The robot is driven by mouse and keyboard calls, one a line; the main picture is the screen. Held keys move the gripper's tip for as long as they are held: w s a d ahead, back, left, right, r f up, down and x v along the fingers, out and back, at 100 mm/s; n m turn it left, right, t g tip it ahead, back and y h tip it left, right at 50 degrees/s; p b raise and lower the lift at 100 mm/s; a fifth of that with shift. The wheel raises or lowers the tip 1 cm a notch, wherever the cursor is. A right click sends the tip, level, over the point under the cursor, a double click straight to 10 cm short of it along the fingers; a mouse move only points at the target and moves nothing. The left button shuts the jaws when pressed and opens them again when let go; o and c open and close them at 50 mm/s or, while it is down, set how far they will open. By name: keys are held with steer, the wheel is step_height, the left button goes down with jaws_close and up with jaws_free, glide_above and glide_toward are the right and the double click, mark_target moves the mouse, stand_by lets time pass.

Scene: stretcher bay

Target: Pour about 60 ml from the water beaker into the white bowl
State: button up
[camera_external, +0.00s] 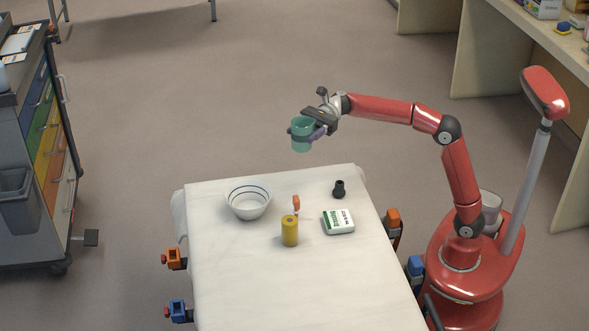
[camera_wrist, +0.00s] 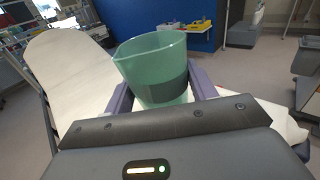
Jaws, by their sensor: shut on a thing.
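The water beaker (camera_external: 301,138) is a translucent green cup with a dark band. My gripper (camera_external: 307,131) is shut on it and holds it in the air above the far end of the stretcher. In the wrist view the beaker (camera_wrist: 152,62) stands between the two purple fingers, nearly upright with a slight tilt. The water level inside cannot be made out. The white bowl (camera_external: 248,211) with dark rings near its rim sits on the stretcher, lower and to the left of the beaker. The bowl does not show in the wrist view.
The white-covered stretcher (camera_external: 230,275) also holds a yellow cylinder (camera_external: 289,231), a small orange item (camera_external: 296,203), a white and green box (camera_external: 338,221) and a small black object (camera_external: 339,189). A drawer cart (camera_external: 40,150) stands at left. The floor behind the stretcher is clear.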

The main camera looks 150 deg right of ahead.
steer(key=w+a+r+m+g+h, duration=0.3)
steer(key=w+a+r+m+h, duration=0.15)
steer(key=a+h, duration=0.4)
steer(key=w+d+f+m+g+h+p, duration=0.1)
steer(key=w+d+f+m+g+h, duration=0.25)
steer(key=d, duration=0.35)
steer(key=w+d+f+m+g+h, duration=0.3)
steer(key=w+d+f+m+g, duration=0.15)
steer(key=d, duration=0.25)
steer(key=w+f+m+g+h+p, duration=0.1)
steer(key=w+f+m+g, duration=0.3)
steer(key=w+f, duration=0.7)
steer(key=shift+w+a+f+g+h, duration=0.3)
steer(key=shift+w+g+h, duration=0.2)
steer(key=shift+w+g, duration=0.1)
steer(key=shift+s+r, duration=0.1)
steer(key=shift+s, duration=0.1)
